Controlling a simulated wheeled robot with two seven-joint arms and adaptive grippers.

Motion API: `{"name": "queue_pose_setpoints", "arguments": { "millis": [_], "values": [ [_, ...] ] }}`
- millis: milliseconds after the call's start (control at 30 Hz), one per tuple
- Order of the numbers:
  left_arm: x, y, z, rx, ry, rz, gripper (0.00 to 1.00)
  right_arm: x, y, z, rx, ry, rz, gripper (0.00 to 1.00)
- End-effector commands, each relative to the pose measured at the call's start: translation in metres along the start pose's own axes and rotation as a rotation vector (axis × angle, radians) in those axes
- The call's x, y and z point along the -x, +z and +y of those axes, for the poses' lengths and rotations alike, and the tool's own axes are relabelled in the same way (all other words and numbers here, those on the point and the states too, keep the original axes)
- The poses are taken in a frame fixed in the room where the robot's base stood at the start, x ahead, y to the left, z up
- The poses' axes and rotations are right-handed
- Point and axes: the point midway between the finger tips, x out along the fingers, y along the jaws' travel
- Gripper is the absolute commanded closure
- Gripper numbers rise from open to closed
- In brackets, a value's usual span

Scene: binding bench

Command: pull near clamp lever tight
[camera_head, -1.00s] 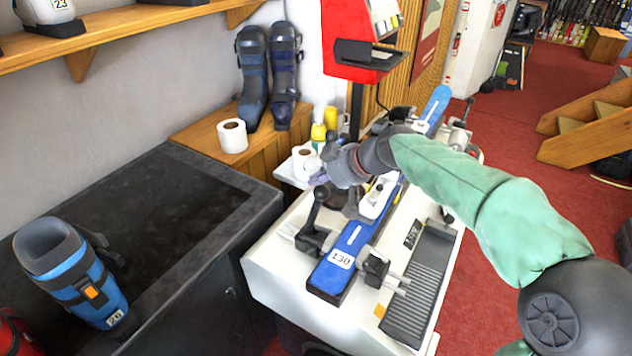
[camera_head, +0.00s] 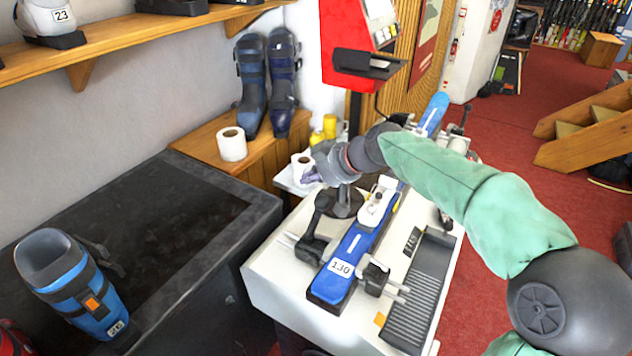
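A blue ski numbered 130 (camera_head: 340,266) lies along the white bench (camera_head: 268,281), between the jaws of the near clamp (camera_head: 312,247). The near clamp's black lever (camera_head: 322,205) stands up on the left side of the ski, its knob at the top. My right gripper (camera_head: 312,176) is above and behind the lever, its fingers pointing left. It appears apart from the lever, and I cannot make out whether its fingers are open. The opposite clamp jaw (camera_head: 376,278) is on the right of the ski. My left gripper is not in view.
A ribbed black tray (camera_head: 420,295) lies on the right of the bench. Paper rolls (camera_head: 232,144) and yellow bottles (camera_head: 330,126) stand behind. A dark counter (camera_head: 200,240) with a blue boot (camera_head: 70,282) is at the left. A red machine (camera_head: 350,50) is at the back.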

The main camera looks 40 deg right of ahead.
Motion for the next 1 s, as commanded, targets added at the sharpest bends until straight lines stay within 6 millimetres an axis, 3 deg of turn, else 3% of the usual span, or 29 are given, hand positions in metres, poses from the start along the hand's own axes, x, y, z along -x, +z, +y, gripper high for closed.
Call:
{"name": "queue_pose_setpoints", "arguments": {
  "millis": [33, 300, 500, 700, 1000],
  "values": [
    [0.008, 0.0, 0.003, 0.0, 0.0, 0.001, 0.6, 0.005, -0.01, 0.0, 0.001, 0.001, 0.001, 1.0],
    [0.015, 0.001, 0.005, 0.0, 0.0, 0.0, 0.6, 0.063, -0.001, 0.002, -0.001, 0.006, 0.002, 1.0],
    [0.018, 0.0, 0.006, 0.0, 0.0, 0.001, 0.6, 0.089, 0.003, 0.002, -0.002, 0.003, 0.0, 1.0],
    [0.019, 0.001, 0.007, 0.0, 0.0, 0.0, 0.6, 0.099, 0.004, 0.001, -0.001, 0.002, 0.0, 1.0],
    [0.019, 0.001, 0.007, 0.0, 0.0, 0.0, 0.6, 0.1, 0.004, 0.001, -0.001, 0.001, 0.0, 1.0]
  ]
}}
